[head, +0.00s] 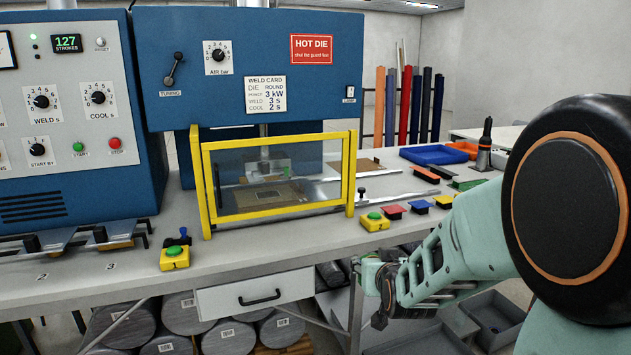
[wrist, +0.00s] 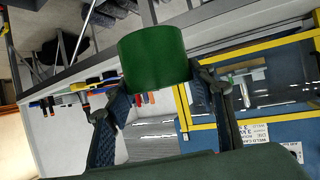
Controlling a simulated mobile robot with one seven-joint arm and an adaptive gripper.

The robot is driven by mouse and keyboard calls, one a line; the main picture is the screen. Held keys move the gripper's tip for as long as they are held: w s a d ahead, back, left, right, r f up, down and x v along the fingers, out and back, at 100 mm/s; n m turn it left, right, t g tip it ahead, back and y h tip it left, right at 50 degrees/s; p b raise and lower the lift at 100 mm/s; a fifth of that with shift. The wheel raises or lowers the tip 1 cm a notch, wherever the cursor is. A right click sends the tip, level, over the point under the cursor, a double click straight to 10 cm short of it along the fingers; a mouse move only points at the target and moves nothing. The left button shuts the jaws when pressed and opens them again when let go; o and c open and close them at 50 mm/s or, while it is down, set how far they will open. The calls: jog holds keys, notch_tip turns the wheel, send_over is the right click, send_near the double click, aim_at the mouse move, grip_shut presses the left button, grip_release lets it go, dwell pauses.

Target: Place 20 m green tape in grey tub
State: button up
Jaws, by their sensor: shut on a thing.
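A green tape roll (wrist: 153,57) shows in the wrist view between the two fingertips of my gripper (wrist: 163,85), which is shut on it. In the head view my gripper (head: 384,292) is in front of the bench's front edge, below the bench top. I cannot make out the roll there. A grey tub (head: 495,318) stands low at the lower right, partly hidden by my arm. Another grey tray-like surface (head: 425,338) lies low beneath my gripper. I cannot tell which tub the task means.
The bench (head: 290,262) carries the welder with a yellow-framed guard (head: 276,180), yellow button boxes (head: 374,221), small coloured blocks and a blue tray (head: 433,155). A drawer (head: 255,295) and several grey rolls (head: 190,312) are underneath.

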notch_tip(320, 180, up, 15)
jog(key=p, duration=1.3)
jog(key=s+f, duration=0.3)
jog(key=f, duration=0.4)
jog(key=s+f, duration=0.3)
jog(key=f, duration=0.3)
jog(key=shift+s+f, duration=0.3)
jog(key=shift+f, duration=0.05)
jog(key=shift+w, duration=0.1)
